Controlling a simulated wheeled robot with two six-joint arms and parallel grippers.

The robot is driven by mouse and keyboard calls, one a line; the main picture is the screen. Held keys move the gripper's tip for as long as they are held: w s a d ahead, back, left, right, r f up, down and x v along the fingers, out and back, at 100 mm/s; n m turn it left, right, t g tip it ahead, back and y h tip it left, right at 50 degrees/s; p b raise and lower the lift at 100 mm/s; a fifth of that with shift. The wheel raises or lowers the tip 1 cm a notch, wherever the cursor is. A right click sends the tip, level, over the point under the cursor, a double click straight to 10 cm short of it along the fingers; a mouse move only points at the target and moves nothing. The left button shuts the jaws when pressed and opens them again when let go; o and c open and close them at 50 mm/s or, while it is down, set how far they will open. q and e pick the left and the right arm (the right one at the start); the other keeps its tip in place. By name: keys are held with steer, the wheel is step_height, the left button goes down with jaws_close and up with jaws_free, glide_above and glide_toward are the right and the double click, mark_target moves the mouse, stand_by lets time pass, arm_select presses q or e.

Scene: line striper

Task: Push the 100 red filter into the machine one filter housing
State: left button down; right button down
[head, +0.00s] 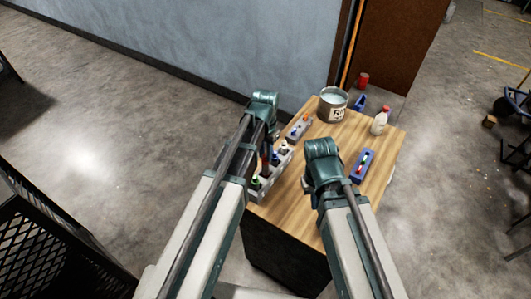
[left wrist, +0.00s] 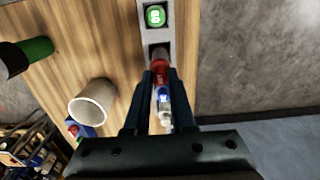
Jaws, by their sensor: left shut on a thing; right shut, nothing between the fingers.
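My left gripper (head: 268,140) points down over the grey filter block (head: 267,192) at the left edge of the wooden-topped cabinet. In the left wrist view its two dark fingers (left wrist: 159,82) are shut on the red filter (left wrist: 160,67). The red filter is beside a dark square opening (left wrist: 157,48) in the block; how deep it sits is hidden. A green filter (left wrist: 155,16) sits in the block past that opening. Blue and white pieces show between the fingers. My right gripper (head: 308,186) is shut and empty over the cabinet's near middle.
A labelled bucket (head: 333,105), a white bottle (head: 380,121) and a blue tray (head: 362,166) with small coloured pieces stand on the cabinet top (head: 333,141). A second grey block (head: 299,128) lies toward the back. A wall rises behind; a black mesh crate (head: 42,250) stands at left.

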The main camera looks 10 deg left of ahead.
arm_select(q)
steer(key=shift+r+p, duration=1.5)
steer(key=shift+r, duration=0.2)
